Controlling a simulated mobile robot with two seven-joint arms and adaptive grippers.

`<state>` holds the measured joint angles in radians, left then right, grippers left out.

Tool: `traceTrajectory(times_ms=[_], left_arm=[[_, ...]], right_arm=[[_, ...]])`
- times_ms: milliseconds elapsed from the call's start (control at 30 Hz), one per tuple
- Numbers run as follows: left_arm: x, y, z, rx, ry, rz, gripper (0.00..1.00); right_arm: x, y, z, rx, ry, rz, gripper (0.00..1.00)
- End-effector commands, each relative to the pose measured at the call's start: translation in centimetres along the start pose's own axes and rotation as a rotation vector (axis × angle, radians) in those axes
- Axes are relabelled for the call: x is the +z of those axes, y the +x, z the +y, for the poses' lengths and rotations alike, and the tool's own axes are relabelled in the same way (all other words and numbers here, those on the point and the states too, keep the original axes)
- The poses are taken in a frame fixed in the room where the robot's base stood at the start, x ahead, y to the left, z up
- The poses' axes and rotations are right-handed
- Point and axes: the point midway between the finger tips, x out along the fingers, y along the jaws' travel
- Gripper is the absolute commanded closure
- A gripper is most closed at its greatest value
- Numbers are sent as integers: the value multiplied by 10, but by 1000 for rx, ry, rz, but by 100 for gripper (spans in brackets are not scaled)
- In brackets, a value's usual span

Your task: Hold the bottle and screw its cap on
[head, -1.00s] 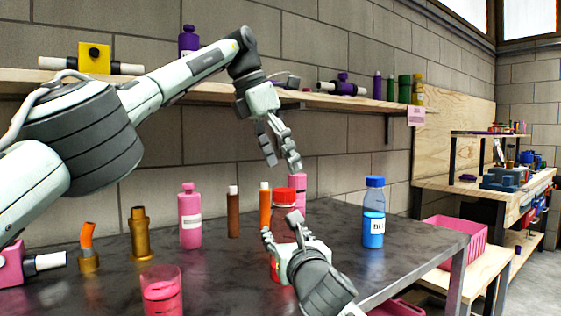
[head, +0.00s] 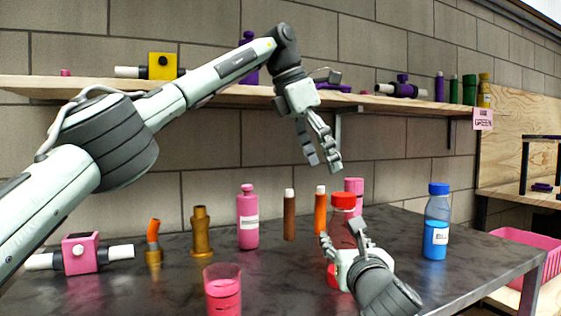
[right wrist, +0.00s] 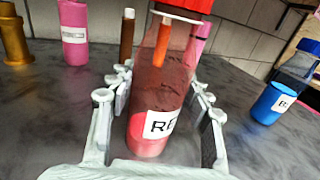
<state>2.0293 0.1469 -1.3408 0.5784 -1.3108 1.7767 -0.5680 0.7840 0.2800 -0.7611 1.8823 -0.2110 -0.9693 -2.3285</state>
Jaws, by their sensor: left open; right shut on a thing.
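A clear bottle (right wrist: 160,100) with dark reddish contents, a bright red lower part and a white label stands upright on the dark table. It also shows in the head view (head: 341,236). A red cap (head: 343,200) sits on top of it; how tightly cannot be told. The cap is cut off at the top of the right wrist view (right wrist: 185,4). My right gripper (head: 342,238) is shut around the bottle's body, with fingers on both sides. My left gripper (head: 322,163) is open and empty, fingers pointing down, above and slightly left of the cap, not touching it.
A blue bottle (head: 436,225) stands to the right. An orange tube (head: 320,212), a brown tube (head: 289,218), a pink bottle (head: 248,222) and brass fittings (head: 201,235) stand left and behind. A pink cup (head: 222,290) is in front. A shelf (head: 215,97) runs behind my left arm.

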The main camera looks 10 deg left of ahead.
Motion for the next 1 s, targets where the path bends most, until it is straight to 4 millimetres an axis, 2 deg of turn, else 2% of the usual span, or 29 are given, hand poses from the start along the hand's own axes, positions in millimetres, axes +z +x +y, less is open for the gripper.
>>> traceTrajectory(times_ms=[200, 400, 567, 833, 867, 1000], left_arm=[[-43, -18, 0, 1, -1, -3, 15], [-68, -29, -1, 0, -2, -1, 15], [-76, -32, -1, 0, -1, -1, 15], [-76, -32, -1, 0, -1, -1, 15], [-76, -32, -1, 0, -1, -1, 15], [-76, -32, -1, 1, -1, -1, 15]], right_arm=[[-1, 0, 0, -1, 0, 2, 100], [-1, 0, 0, -1, 0, 2, 100], [-1, 0, 0, -1, 0, 2, 100], [-1, 0, 0, 0, 0, 2, 100], [-1, 0, 0, 0, 0, 2, 47], [-1, 0, 0, -1, 0, 2, 30]])
